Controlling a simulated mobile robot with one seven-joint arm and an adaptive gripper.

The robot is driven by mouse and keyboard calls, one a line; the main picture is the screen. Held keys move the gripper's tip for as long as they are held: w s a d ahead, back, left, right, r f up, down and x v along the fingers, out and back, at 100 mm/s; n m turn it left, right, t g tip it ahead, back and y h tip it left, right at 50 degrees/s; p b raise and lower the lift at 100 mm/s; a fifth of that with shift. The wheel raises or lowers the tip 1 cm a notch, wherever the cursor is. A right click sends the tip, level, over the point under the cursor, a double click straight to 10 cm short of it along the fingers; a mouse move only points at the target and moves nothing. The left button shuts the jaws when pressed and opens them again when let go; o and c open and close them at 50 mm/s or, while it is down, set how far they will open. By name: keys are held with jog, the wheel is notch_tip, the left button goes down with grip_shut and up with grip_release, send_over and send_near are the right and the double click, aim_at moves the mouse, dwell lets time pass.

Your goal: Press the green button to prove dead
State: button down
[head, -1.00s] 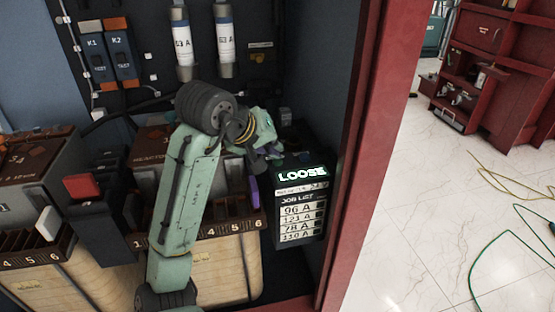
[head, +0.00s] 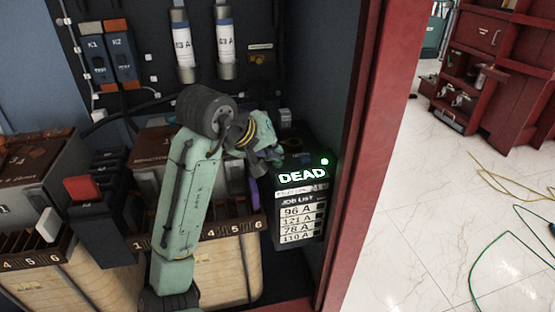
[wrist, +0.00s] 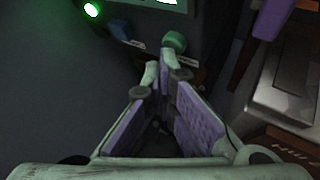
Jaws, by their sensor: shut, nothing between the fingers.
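A round green button (wrist: 174,42) shows in the wrist view just beyond my fingertips; I cannot tell whether they touch it. In the head view my arm and gripper hide it. My gripper (wrist: 162,72) is shut and empty, its purple-lined fingers pointing at the button. In the head view my gripper (head: 272,156) is beside the top of a dark box (head: 284,187). The box's display (head: 302,175) reads DEAD, and a green lamp (head: 324,161) glows at its right. The lamp (wrist: 91,10) also glows in the wrist view.
A job list (head: 299,220) is on the box front. A red block (head: 82,188) tops a dark unit on the left. Fuse cylinders (head: 183,45) hang on the back panel. A red cabinet post (head: 365,150) stands to the right, with open floor beyond.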

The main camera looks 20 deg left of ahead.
jog(key=shift+r+p, duration=0.6)
jog(key=shift+r, duration=0.1)
notch_tip(320, 180, up, 5)
jog(key=p, duration=0.5)
dwell(0.5)
